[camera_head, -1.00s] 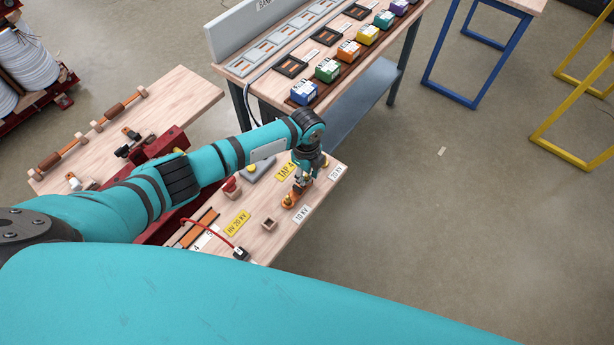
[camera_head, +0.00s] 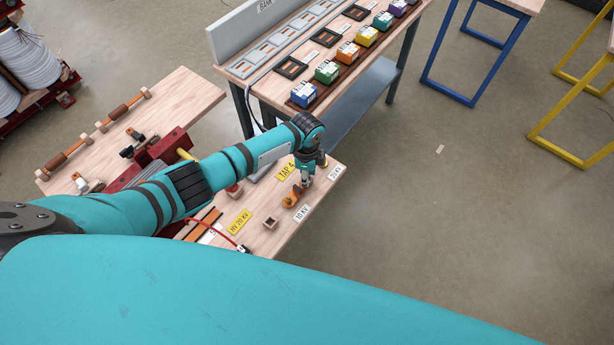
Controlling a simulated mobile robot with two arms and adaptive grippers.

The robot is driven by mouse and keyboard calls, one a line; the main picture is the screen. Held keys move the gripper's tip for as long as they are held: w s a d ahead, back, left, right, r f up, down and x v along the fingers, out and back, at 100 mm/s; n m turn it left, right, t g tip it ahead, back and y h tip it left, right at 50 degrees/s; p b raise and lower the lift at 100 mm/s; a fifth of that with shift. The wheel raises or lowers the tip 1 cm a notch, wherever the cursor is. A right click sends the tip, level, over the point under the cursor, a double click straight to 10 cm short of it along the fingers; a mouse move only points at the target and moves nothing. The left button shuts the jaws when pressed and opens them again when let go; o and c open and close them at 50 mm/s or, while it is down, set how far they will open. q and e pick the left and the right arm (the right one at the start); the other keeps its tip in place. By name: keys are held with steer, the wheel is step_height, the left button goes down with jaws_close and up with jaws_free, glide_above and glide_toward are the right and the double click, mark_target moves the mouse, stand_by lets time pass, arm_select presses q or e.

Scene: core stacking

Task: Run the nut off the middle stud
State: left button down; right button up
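My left arm reaches over a small wooden bench. Its gripper (camera_head: 304,185) points down at the bench's right part, beside or just above an orange-brown piece (camera_head: 291,200). The fingers are too small to tell whether they are open or shut, or whether they hold anything. The studs and the nut cannot be made out at this size; the gripper and arm may hide them. My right gripper is out of view.
Labels reading TAP 4 (camera_head: 286,170), HV 20 KV (camera_head: 239,222) and 10 KV (camera_head: 302,213) lie on the bench. A small open wooden box (camera_head: 270,222) stands near its front edge. Behind is a table with several coloured blocks, including a blue one (camera_head: 304,94).

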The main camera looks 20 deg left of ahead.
arm_select(q)
steer(key=shift+n, duration=0.4)
steer(key=shift+r+n+p, duration=0.15)
steer(key=shift+n+p, duration=0.65)
steer(key=shift+n, duration=0.4)
steer(key=shift+n+p, duration=0.3)
steer(key=shift+n, duration=0.6)
steer(key=shift+f, duration=0.2)
steer(key=shift+n, duration=0.4)
